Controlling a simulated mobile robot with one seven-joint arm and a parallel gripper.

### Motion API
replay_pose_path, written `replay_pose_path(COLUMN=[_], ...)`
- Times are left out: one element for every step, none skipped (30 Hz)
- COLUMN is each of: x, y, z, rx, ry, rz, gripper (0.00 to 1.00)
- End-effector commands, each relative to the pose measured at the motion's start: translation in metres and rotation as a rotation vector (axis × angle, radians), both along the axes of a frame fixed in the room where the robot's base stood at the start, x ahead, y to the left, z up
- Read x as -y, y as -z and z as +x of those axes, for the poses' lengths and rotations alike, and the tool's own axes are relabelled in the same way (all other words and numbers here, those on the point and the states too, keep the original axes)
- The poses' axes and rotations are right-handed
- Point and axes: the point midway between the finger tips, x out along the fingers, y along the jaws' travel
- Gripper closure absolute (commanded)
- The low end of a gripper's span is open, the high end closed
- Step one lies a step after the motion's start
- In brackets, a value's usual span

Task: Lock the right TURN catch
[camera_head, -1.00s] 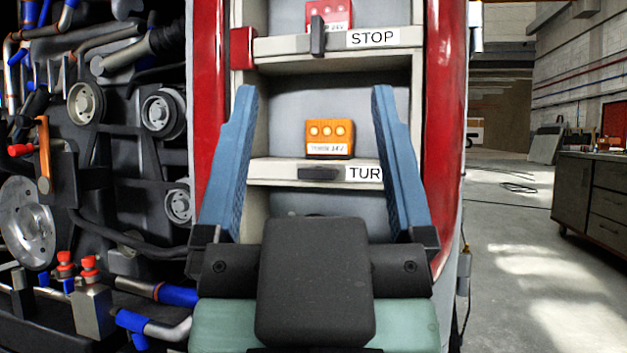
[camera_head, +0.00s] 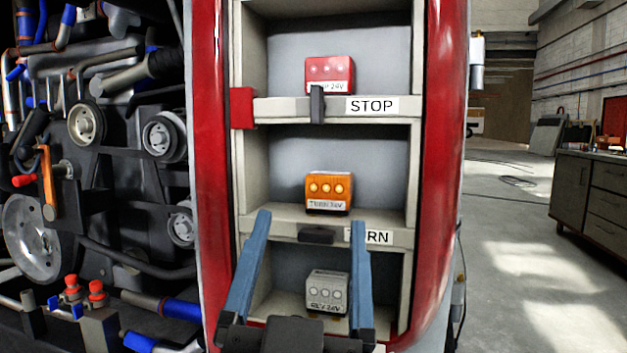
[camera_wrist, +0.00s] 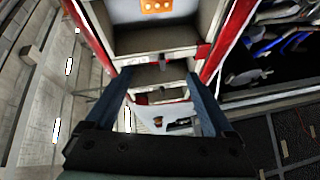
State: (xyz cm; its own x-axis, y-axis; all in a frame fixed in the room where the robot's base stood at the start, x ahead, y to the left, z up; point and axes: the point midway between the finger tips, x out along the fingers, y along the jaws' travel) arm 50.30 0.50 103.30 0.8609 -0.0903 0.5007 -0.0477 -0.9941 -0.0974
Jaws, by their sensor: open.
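The TURN catch (camera_head: 316,235) is a dark bar lying horizontally on the pale shelf edge, left of the TURN label (camera_head: 375,237), in the head view. My gripper (camera_head: 310,220) is open and empty. Its two blue fingers point up in front of the lower compartment. In the picture the catch lies between the fingertips, and the right finger covers part of the label. I cannot tell the depth gap between fingers and catch. In the wrist view my fingers (camera_wrist: 158,73) are spread with nothing held between them; I cannot surely identify the TURN catch there.
Above is the STOP catch (camera_head: 317,104), upright. Red (camera_head: 330,74), orange (camera_head: 328,192) and grey (camera_head: 327,291) modules stand in the compartments. Red side panels (camera_head: 208,170) flank the shelves. Engine parts (camera_head: 85,124) crowd the left; open floor and a cabinet (camera_head: 600,195) are at right.

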Motion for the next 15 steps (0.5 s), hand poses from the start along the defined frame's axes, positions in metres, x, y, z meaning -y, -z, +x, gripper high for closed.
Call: replay_pose_path(x=[-0.003, -0.004, -0.005, -0.006, -0.007, -0.009, -0.01, -0.011, -0.012, -0.013, -0.014, -0.016, -0.017, -0.018, -0.019], y=[-0.012, -0.01, -0.007, -0.005, -0.003, -0.001, 0.002, 0.003, 0.005, 0.008, 0.009, 0.012, 0.013, 0.015, 0.016], z=[0.008, 0.011, 0.015, 0.018, 0.02, 0.022, 0.024, 0.025, 0.026, 0.026, 0.026, 0.026, 0.025, 0.024, 0.022], rx=[-0.049, -0.073, -0.105, -0.129, -0.15, -0.18, -0.201, -0.223, -0.25, -0.271, -0.29, -0.316, -0.334, -0.352, -0.376], ry=[0.006, 0.011, 0.019, 0.024, 0.03, 0.038, 0.043, 0.05, 0.059, 0.066, 0.072, 0.082, 0.088, 0.096, 0.105], rz=[0.01, 0.015, 0.023, 0.027, 0.032, 0.036, 0.041, 0.043, 0.046, 0.047, 0.048, 0.048, 0.048, 0.046, 0.044], gripper=[0.12, 0.12, 0.12, 0.12, 0.12, 0.12, 0.12, 0.12, 0.12, 0.12, 0.12, 0.12, 0.12, 0.12, 0.12])
